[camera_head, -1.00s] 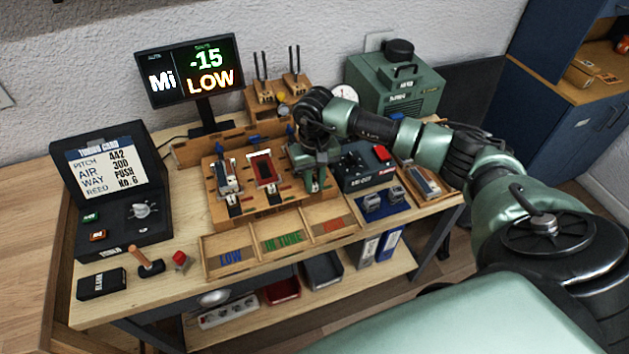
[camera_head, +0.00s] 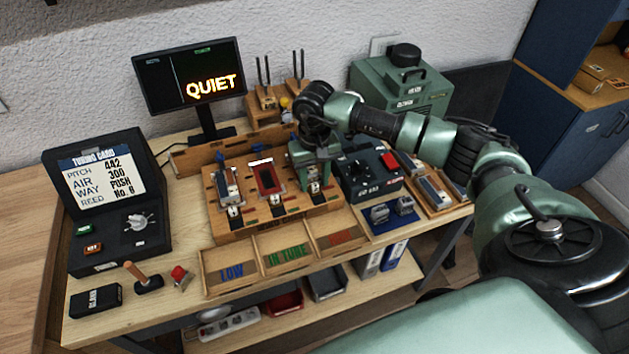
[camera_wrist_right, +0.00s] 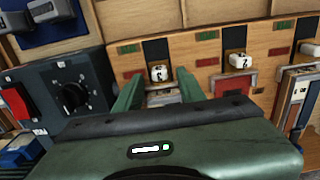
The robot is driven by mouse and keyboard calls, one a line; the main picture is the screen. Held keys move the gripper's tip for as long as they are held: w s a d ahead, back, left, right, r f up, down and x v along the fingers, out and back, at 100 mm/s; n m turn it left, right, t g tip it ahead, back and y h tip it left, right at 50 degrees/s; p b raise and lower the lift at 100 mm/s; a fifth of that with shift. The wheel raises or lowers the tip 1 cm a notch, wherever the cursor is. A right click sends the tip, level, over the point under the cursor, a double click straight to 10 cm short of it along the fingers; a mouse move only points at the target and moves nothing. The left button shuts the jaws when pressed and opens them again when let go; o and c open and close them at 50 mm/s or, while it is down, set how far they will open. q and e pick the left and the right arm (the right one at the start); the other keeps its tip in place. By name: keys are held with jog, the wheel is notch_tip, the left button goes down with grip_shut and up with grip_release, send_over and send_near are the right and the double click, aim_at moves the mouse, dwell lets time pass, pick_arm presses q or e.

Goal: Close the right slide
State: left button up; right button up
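The wooden slide board (camera_head: 222,222) carries three slides in a row, each with a white numbered knob at its front. The right slide's knob (camera_head: 314,187) shows just in front of my right gripper (camera_head: 313,172). In the right wrist view this knob (camera_wrist_right: 159,73) lies between the two green fingers of my right gripper (camera_wrist_right: 160,92), which are apart. I cannot tell whether a finger touches the slide; its rear is hidden by the gripper. The middle slide (camera_head: 267,178) has a red frame. The left slide (camera_head: 228,185) is grey. My left gripper is not in view.
A black box with a red switch (camera_head: 372,180) stands close to the right of the board. A three-part wooden tray (camera_head: 245,287) lies in front. A monitor (camera_head: 188,85) behind reads QUIET. A tuning card case (camera_head: 105,200) stands at the left.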

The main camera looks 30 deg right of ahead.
jog(key=shift+f, duration=0.1)
jog(key=shift+r+b, duration=0.3)
jog(key=shift+r, duration=0.2)
notch_tip(320, 180, up, 5)
jog(key=shift+r+b, duration=0.2)
jog(key=shift+b, duration=0.6)
jog(key=shift+r, duration=0.7)
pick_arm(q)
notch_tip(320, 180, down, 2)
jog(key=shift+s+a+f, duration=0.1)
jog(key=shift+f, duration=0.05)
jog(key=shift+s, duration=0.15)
